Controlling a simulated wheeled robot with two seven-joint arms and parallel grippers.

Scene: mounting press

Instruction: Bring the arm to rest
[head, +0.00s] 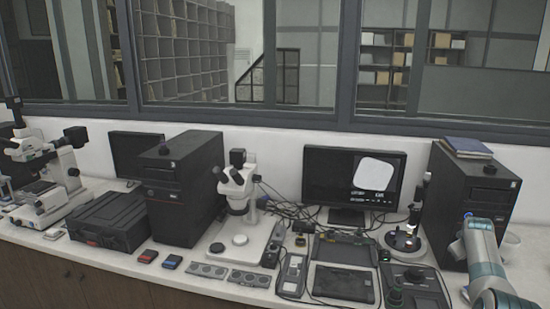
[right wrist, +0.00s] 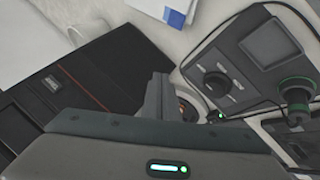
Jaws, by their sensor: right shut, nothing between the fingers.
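My right arm comes into the head view at the lower right, in front of the right black computer tower (head: 470,195). Its gripper is cut off or hidden there. In the right wrist view my right gripper (right wrist: 158,95) shows its fingers together, with nothing held. The fingers are over the bench, between a black case with a red line (right wrist: 75,85) and a grey control box with a knob (right wrist: 235,70). I cannot tell whether they touch anything. My left arm and gripper are not in view.
The bench is crowded: a monitor (head: 354,178), a black tray (head: 345,284), a control box (head: 415,290), a small upright microscope (head: 405,235) and a white stereo microscope (head: 240,215). A white cup (head: 510,245) stands beside the right tower.

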